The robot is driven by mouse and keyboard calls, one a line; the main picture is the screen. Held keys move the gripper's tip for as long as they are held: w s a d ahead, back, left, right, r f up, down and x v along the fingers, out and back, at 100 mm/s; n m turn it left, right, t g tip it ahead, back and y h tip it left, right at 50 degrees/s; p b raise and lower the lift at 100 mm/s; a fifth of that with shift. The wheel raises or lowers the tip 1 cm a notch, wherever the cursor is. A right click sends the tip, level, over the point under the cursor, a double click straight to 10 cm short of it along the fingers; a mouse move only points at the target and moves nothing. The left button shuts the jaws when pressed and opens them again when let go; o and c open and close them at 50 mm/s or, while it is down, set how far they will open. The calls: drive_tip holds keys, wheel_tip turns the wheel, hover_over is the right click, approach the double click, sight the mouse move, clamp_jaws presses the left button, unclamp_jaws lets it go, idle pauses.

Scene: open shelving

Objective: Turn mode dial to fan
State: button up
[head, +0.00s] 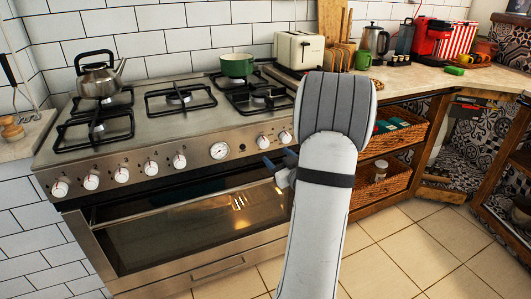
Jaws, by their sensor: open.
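A steel stove carries a row of several white knobs on its front panel (200,154). One knob (179,160) is left of a round white-faced gauge (219,150). Two more knobs, one (263,141) and another (285,137), are on the right. I cannot read the knob markings or tell which is the mode dial. My gripper (277,158) is open, with its dark bluish fingers just below the two right knobs in the picture. Whether it touches anything cannot be told. My arm hides the stove's right end.
The oven door handle (190,202) runs across below the panel. A kettle (98,76) and a green pot (237,65) stand on the hob. A toaster (298,50) is on the counter behind my arm. Wicker baskets (394,140) fill the right shelves. Tiled floor (420,240) is clear at right.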

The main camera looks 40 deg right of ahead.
sight(265, 145)
drive_tip(key=w, duration=0.5)
drive_tip(key=w+d+b, duration=0.1)
drive_tip(key=w, duration=0.1)
drive_tip(key=shift+w+d, duration=0.1)
drive_tip(key=shift+w, duration=0.1)
drive_tip(key=shift+c, duration=0.5)
drive_tip(key=c, duration=0.9)
